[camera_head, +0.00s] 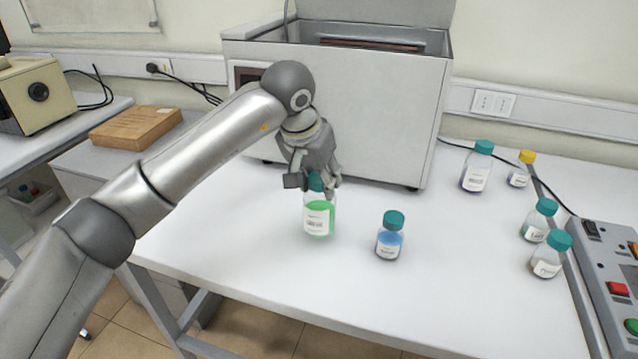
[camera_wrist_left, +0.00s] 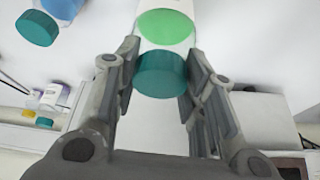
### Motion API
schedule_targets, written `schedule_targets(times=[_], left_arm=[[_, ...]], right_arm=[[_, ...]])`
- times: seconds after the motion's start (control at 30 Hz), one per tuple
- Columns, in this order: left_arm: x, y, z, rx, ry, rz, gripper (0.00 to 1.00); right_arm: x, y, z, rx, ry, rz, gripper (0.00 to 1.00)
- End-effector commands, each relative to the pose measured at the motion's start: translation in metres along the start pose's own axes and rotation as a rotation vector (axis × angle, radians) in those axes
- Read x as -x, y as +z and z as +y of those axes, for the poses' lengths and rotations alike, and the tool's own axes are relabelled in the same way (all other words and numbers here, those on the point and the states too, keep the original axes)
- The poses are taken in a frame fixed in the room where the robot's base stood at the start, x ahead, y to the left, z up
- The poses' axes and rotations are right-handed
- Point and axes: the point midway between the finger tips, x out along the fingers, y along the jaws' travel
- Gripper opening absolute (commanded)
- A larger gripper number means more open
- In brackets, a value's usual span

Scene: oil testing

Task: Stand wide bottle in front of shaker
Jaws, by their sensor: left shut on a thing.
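A clear bottle with green liquid, a white label and a teal cap (camera_head: 319,216) is upright in front of the large metal box-shaped machine (camera_head: 365,125), probably the shaker. My left gripper (camera_head: 317,184) is above it and shut on its cap. In the left wrist view the teal cap (camera_wrist_left: 161,74) lies between the two fingers (camera_wrist_left: 160,85). I cannot tell whether the bottle's base touches the table. A smaller bottle with blue liquid (camera_head: 389,240) stands to its right, apart from it. My right gripper is not in view.
Several capped bottles stand at the right, including a purple one (camera_head: 476,168) and a yellow-capped one (camera_head: 521,170). A control panel (camera_head: 608,275) is at the right edge. The white table (camera_head: 440,300) is clear at the front. A brown box (camera_head: 136,127) lies at the left.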

Motion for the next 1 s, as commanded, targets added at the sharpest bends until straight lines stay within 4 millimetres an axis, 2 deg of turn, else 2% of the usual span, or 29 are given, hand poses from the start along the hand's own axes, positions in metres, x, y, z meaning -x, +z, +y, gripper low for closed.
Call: schedule_targets(times=[0.13, 0.53, 0.57, 0.6, 0.7, 1.0], left_arm=[[-0.014, 0.006, 0.001, -0.001, 0.001, 0.002, 0.0], [-0.02, 0.009, 0.001, -0.001, -0.001, 0.003, 0.0], [-0.019, 0.009, 0.001, -0.001, 0.0, 0.001, 0.42], [-0.019, 0.009, 0.001, -0.001, 0.0, 0.0, 0.47], [-0.019, 0.009, 0.001, -0.001, 0.0, 0.0, 0.6], [-0.018, 0.009, 0.001, 0.0, 0.0, 0.0, 0.6]], right_arm=[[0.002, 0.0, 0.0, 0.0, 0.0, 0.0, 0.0], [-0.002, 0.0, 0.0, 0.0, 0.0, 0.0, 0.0], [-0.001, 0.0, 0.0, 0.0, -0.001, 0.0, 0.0], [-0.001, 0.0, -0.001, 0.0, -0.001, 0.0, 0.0], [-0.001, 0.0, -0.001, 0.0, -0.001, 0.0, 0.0], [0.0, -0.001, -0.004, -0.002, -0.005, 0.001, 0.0]])
